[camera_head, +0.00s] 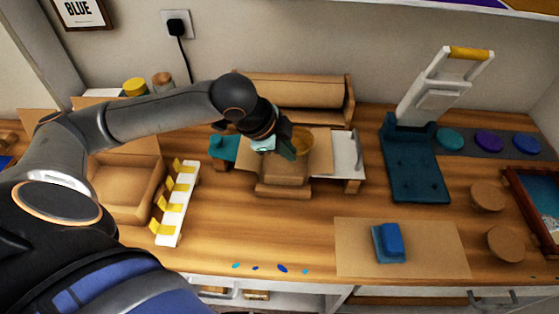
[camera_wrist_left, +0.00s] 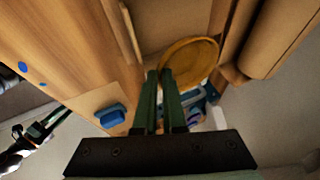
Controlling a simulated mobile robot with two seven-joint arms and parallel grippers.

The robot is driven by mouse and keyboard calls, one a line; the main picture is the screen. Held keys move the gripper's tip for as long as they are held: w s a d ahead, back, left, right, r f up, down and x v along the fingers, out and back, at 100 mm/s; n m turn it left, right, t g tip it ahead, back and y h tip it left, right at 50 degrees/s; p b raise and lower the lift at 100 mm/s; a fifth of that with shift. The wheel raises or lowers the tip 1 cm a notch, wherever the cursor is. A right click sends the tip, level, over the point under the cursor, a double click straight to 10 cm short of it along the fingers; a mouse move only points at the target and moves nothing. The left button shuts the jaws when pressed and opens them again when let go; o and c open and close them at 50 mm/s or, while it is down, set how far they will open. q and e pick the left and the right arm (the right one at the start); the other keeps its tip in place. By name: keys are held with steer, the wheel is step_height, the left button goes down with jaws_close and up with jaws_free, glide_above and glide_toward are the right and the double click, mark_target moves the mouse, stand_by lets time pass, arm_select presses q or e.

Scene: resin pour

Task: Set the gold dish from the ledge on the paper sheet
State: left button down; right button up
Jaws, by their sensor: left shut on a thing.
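The gold dish (camera_head: 301,141) is a shallow round dish over the small wooden ledge (camera_head: 352,186) at the back middle. My left gripper (camera_head: 290,148) reaches in from the left and is shut on the dish's near rim. In the left wrist view the gold dish (camera_wrist_left: 190,60) is at the tips of the dark green fingers (camera_wrist_left: 160,76). I cannot tell if it still touches the surface below. The brown paper sheet (camera_head: 440,262) lies flat at the front right, with a blue block (camera_head: 388,243) on it. My right gripper seems to show small at the left wrist view's lower left.
A paper roll (camera_head: 300,93) in a wooden holder stands behind the dish. A white rack with yellow clips (camera_head: 175,205) and a cardboard box (camera_head: 125,185) are at left. A teal pad (camera_head: 415,170) and wooden discs (camera_head: 487,195) are at right. The sheet's right part is clear.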

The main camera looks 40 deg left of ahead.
arm_select(q)
steer(key=a+f, duration=0.1)
steer(key=w+a+f, duration=0.1)
steer(key=f, duration=0.1)
steer(key=shift+a+f, duration=0.2)
steer(key=shift+a, duration=0.05)
steer(key=f, duration=0.1)
steer(key=f+b, duration=0.1)
steer(key=f, duration=0.1)
steer(key=shift+a+f, duration=0.15)
steer(key=shift+a, duration=0.2)
steer(key=shift+w+f, duration=0.1)
steer(key=shift+f, duration=0.15)
steer(key=c, duration=1.5)
jaws_free()
steer(key=shift+f, duration=0.1)
steer(key=o, duration=0.5)
